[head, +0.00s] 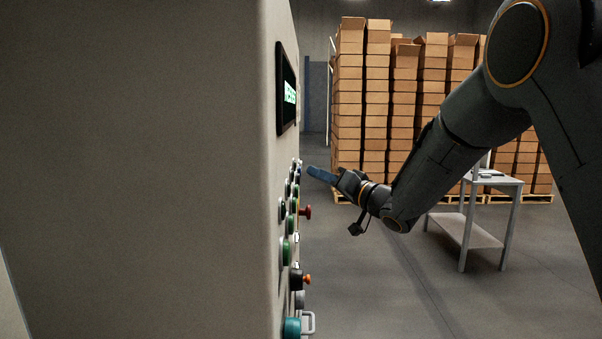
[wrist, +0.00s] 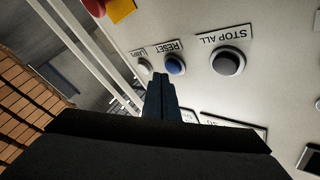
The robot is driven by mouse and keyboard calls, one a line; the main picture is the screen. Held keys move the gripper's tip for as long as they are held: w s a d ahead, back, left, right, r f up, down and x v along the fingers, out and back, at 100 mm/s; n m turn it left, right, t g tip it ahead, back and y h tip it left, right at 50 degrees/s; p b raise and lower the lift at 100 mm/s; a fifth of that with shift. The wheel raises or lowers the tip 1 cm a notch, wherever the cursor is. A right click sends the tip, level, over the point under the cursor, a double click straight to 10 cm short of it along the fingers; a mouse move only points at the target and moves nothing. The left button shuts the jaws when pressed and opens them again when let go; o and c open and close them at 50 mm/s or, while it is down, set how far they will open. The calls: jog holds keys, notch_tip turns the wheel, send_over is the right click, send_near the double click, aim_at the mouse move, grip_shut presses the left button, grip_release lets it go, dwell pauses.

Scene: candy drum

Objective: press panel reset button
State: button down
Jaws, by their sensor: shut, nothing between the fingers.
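The blue reset button (wrist: 174,65) sits on the pale panel in the wrist view, with an upside-down RESET label (wrist: 163,46) beside it. In the head view the panel (head: 200,170) is seen nearly edge-on, and its buttons are hard to tell apart. My gripper (wrist: 160,76) is shut and empty. In the wrist view its tips appear just below and left of the blue button, between it and a pale button. In the head view my gripper (head: 310,171) points left at the upper button rows, close to the panel face; a narrow gap seems to show.
A dark STOP ALL button (wrist: 228,61) and a pale lamps button (wrist: 144,66) flank the reset button. A red mushroom knob (head: 306,212) sticks out lower on the panel. A lit display (head: 287,90) is above. A table (head: 500,181) and stacked boxes (head: 405,110) stand behind.

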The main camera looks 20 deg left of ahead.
jog(key=shift+s+a, duration=0.1)
jog(key=shift+a, duration=0.25)
jog(key=shift+s+a, duration=0.1)
jog(key=shift+a, duration=0.35)
dwell(0.7)
jog(key=shift+d, duration=0.15)
jog(key=shift+w+d, duration=0.2)
jog(key=shift+d, duration=0.45)
jog(key=d, duration=0.2)
jog(key=w+d+p, duration=0.1)
jog(key=d, duration=0.2)
jog(key=shift+w, duration=0.15)
dwell(0.4)
jog(key=shift+a, duration=0.1)
dwell(0.4)
